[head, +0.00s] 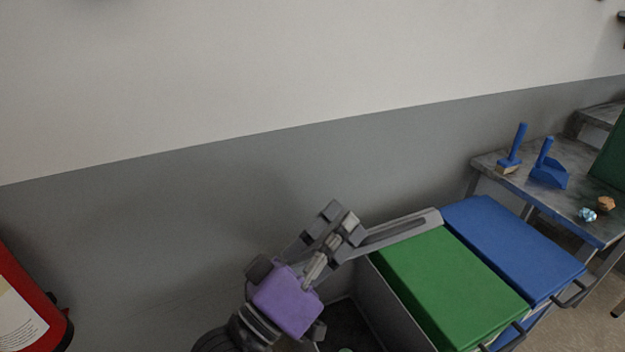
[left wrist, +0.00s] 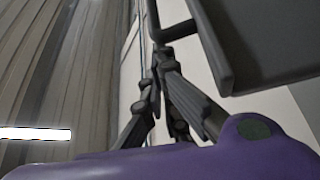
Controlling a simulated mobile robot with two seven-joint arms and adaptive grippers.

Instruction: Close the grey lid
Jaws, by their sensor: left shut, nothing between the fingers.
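The grey lid (head: 400,231) stands raised at the back of the open grey bin (head: 378,312), seen nearly edge-on in the head view. In the left wrist view the lid (left wrist: 275,40) is a dark grey panel at the upper right, with a bar handle (left wrist: 172,32) at its edge. My left gripper (head: 345,222), with a purple body, is over the bin's left side, beside the lid. Its fingers (left wrist: 158,75) are shut and empty, close to the handle in the left wrist view; I cannot tell whether they touch. My right gripper is out of view.
A green-lidded bin (head: 450,285) and a blue-lidded bin (head: 515,245) stand to the right, both closed. A metal table (head: 560,205) holds a blue brush (head: 514,148), a blue dustpan (head: 549,168) and crumpled bits. A fire extinguisher (head: 28,305) is at the left. A wall stands behind.

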